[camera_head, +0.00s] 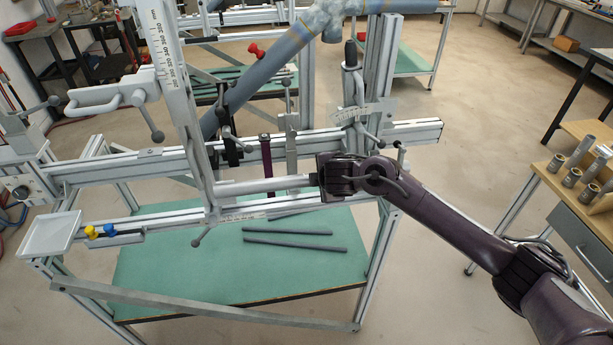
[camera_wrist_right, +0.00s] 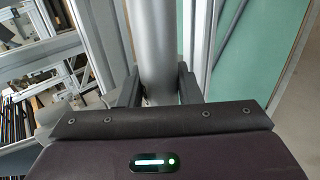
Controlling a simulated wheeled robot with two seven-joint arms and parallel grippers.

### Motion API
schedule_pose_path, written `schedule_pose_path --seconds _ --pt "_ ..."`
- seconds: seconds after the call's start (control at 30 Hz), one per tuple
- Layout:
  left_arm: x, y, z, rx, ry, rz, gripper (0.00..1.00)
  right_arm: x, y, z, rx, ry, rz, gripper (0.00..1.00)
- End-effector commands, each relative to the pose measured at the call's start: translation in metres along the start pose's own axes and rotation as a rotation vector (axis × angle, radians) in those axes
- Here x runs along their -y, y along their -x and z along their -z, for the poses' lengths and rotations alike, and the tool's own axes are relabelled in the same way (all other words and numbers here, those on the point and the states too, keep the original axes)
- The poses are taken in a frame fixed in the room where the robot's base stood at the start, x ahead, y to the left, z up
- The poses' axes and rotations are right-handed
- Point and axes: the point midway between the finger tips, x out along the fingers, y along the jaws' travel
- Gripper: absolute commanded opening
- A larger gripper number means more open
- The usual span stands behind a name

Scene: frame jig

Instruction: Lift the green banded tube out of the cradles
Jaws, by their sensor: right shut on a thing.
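My right gripper (camera_head: 314,182) comes in from the right and is shut on a plain grey tube (camera_head: 262,186). The tube lies about level in front of the jig's rails, and its left end meets a slanted silver upright. In the right wrist view the two dark fingers (camera_wrist_right: 158,88) sit on either side of the grey tube (camera_wrist_right: 154,45). I see no green band on it; the part between the fingers is partly hidden. A larger blue-grey tube (camera_head: 262,86) slants across the top of the jig, also without a visible green band. My left gripper is not in view.
Silver rails (camera_head: 165,168) cross behind the held tube. A scaled upright (camera_head: 178,80) and clamp handles stand close by. A white tray (camera_head: 50,233) and yellow and blue knobs (camera_head: 100,231) are at left. Dark rods (camera_head: 295,245) lie on the green shelf (camera_head: 180,275) below.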

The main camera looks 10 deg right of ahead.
Motion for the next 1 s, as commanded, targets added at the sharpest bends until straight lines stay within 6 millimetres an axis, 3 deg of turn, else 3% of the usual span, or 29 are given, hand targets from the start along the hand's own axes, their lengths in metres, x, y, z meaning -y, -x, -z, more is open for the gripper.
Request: schedule_pose_path --seconds 1.0 --pt "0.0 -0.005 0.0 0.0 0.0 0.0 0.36 -0.003 0.001 0.064 -0.004 -0.002 -0.004 0.08"
